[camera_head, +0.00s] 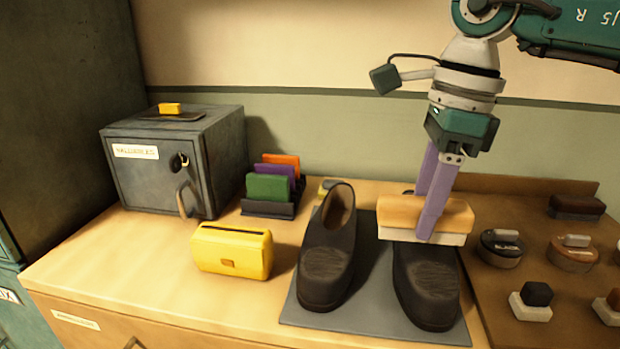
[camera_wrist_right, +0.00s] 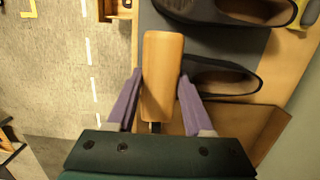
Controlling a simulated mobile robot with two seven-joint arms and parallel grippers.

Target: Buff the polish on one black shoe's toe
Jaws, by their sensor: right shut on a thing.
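Two black shoes stand side by side on a grey mat (camera_head: 300,312), toes toward me. The left shoe (camera_head: 328,250) and the right shoe (camera_head: 428,290) both show a duller patch on the toe. My right gripper (camera_head: 432,225) is shut on a brush (camera_head: 393,214) with a wooden back and pale bristles. The brush is over the rear part of the right shoe and hides it; I cannot tell whether they touch. In the right wrist view the brush (camera_wrist_right: 162,75) lies between the purple fingers. My left gripper is not in view.
A yellow box (camera_head: 233,251) stands left of the mat. Behind are a grey metal safe (camera_head: 150,178) and a rack (camera_head: 268,208) of coloured cards. A brown board at right holds round tins (camera_head: 500,250), a dark brush (camera_head: 576,207) and small blocks (camera_head: 532,300).

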